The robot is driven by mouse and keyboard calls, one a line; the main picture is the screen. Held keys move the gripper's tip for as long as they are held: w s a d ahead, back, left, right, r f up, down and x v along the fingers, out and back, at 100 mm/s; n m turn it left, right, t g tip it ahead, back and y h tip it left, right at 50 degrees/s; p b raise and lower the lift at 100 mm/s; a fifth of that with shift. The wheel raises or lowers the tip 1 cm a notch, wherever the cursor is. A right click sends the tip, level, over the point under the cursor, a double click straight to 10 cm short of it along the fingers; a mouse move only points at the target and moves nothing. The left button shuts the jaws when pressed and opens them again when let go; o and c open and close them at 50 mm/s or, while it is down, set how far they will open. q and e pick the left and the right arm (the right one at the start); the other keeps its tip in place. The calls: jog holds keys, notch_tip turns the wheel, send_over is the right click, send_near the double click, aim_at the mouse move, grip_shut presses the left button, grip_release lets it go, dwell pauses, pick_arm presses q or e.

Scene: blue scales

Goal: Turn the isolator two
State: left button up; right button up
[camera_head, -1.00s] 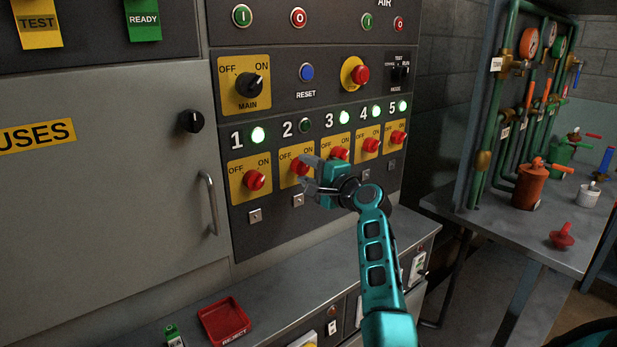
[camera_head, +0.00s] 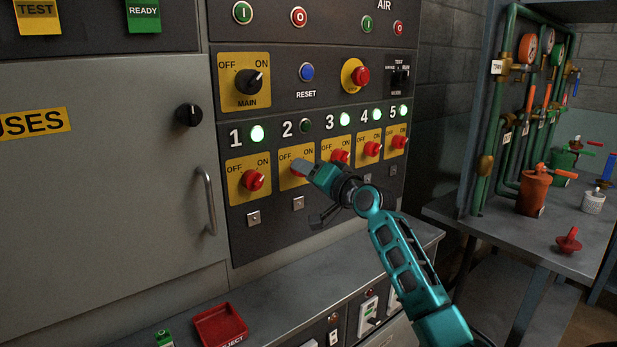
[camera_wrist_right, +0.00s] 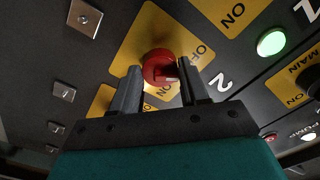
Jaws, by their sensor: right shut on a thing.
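Isolator two is a red knob (camera_wrist_right: 158,66) on a yellow OFF/ON plate (camera_head: 289,178), below the number 2 on the dark panel. My right gripper (camera_head: 302,168) is at this knob and hides most of it in the head view. In the right wrist view the two dark fingers of my right gripper (camera_wrist_right: 161,84) stand on either side of the red knob, shut on it. The lamp beside the 2 (camera_head: 306,126) is dark. My left gripper is not in view.
Isolator one (camera_head: 252,180) is close on the left and isolator three (camera_head: 340,158) close on the right. Their lamps are lit green. A red tray (camera_head: 220,325) lies on the ledge below. A bench with valves and pipes (camera_head: 590,235) stands at the right.

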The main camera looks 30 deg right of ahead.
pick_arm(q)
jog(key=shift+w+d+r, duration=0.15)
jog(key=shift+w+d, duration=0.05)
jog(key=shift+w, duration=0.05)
pick_arm(e)
jog(key=shift+f+n, duration=0.15)
jog(key=shift+n, duration=0.95)
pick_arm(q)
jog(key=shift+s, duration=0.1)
pick_arm(e)
jog(key=o, duration=1)
jog(key=shift+o, duration=0.2)
jog(key=shift+s, duration=0.1)
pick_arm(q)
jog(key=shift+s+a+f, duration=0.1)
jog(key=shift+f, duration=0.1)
pick_arm(e)
jog(key=s+d, duration=0.1)
jog(key=s, duration=1.1)
jog(key=shift+s, duration=0.35)
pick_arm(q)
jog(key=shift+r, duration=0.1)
